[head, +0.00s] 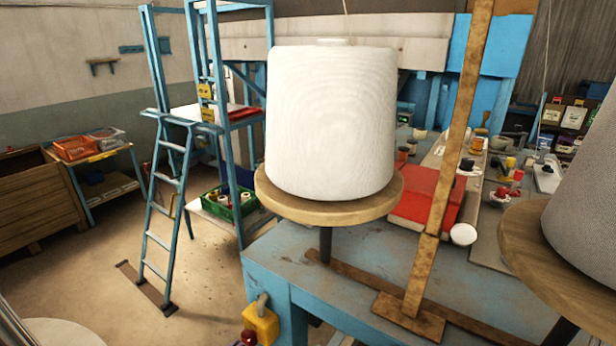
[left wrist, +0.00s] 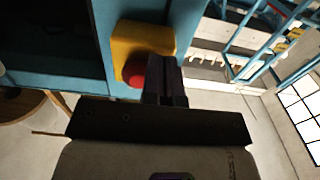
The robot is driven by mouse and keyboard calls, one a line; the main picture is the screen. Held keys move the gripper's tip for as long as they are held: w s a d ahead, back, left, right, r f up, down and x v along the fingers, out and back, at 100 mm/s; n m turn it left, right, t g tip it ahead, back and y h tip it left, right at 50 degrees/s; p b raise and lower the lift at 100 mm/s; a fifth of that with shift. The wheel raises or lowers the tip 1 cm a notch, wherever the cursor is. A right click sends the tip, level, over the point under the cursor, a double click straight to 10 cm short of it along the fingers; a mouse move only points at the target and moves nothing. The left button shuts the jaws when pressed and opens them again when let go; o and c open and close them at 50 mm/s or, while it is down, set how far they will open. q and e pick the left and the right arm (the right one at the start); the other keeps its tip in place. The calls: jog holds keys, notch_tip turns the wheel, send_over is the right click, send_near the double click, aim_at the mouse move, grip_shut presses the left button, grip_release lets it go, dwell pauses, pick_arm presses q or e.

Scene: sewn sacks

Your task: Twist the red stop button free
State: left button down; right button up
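The red stop button (head: 249,338) sits low on a yellow box (head: 262,320) at the corner of the blue bench, at the bottom edge of the head view. In the left wrist view, the red button (left wrist: 134,74) shows on the yellow box (left wrist: 140,38), just left of my fingers. My left gripper (left wrist: 166,62) has its dark fingers side by side with no clear gap. They overlap the lower right part of the box and the button's right edge in the picture. I cannot tell whether they touch it. My left gripper is not visible in the head view, and my right gripper is in neither view.
The blue bench (head: 283,262) carries a large white thread cone (head: 332,120) on a round wooden disc (head: 330,208). A wooden post (head: 452,160) stands on it. A blue ladder (head: 165,210) stands left. The floor (head: 110,250) between is mostly clear.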

pick_arm(q)
jog(key=p+v, duration=0.2)
jog(key=v, duration=0.3)
jog(key=shift+f, duration=0.1)
